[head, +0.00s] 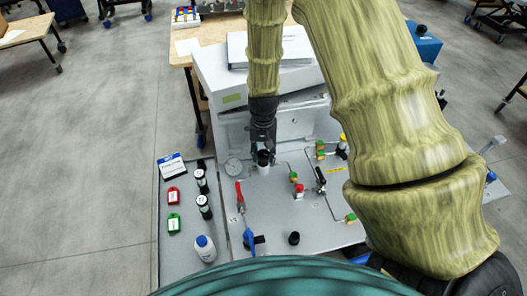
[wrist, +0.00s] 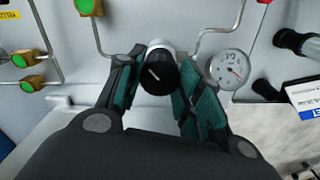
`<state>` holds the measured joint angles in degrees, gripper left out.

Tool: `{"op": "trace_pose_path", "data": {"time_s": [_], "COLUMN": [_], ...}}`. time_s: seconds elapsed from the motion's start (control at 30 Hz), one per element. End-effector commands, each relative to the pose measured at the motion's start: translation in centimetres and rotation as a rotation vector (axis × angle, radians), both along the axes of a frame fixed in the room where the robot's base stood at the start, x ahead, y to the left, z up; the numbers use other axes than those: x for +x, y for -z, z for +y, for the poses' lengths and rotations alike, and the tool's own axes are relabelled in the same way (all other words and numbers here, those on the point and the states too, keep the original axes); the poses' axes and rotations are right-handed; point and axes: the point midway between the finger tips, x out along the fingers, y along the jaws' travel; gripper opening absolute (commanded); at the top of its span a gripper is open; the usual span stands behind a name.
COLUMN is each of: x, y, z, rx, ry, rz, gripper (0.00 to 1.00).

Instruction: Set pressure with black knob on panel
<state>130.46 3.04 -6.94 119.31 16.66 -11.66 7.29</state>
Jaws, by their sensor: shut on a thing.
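The black knob (wrist: 158,74) with a white pointer mark sits on the grey panel, in the middle of the wrist view. My gripper (wrist: 160,88) has one finger on each side of the knob and is shut on it. In the head view my gripper (head: 263,150) reaches down to the knob (head: 263,158) near the panel's back edge. A round pressure gauge (wrist: 229,69) with a white face is right of the knob in the wrist view. The gauge (head: 233,166) is left of the knob in the head view. The panel (head: 275,205) lies below.
The panel carries a red-handled valve (head: 240,195), a blue-handled valve (head: 249,238), green-and-brass fittings and thin tubes. A white box (head: 215,75) stands behind.

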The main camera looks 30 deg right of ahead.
Motion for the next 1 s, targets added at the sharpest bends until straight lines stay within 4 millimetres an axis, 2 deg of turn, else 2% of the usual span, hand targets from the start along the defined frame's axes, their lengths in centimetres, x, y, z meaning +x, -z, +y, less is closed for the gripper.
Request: {"op": "trace_pose_path", "data": {"time_s": [0.4,0.43,0.53,0.57,0.87,1.0], "x": [0.17,0.17,0.15,0.13,0.07,0.10], "y": [-0.10,-0.10,-0.09,-0.08,-0.08,-0.73], "z": [-0.10,-0.10,-0.08,-0.07,0.00,0.01], "rx": [-0.001,-0.001,-0.001,-0.002,-0.001,0.000], "ry": [0.008,0.007,0.007,0.007,0.006,0.005], "rz": [-0.004,-0.004,-0.004,-0.003,-0.002,-0.002], "gripper": [0.12,0.38,0.56,0.58,0.58,0.58]}}
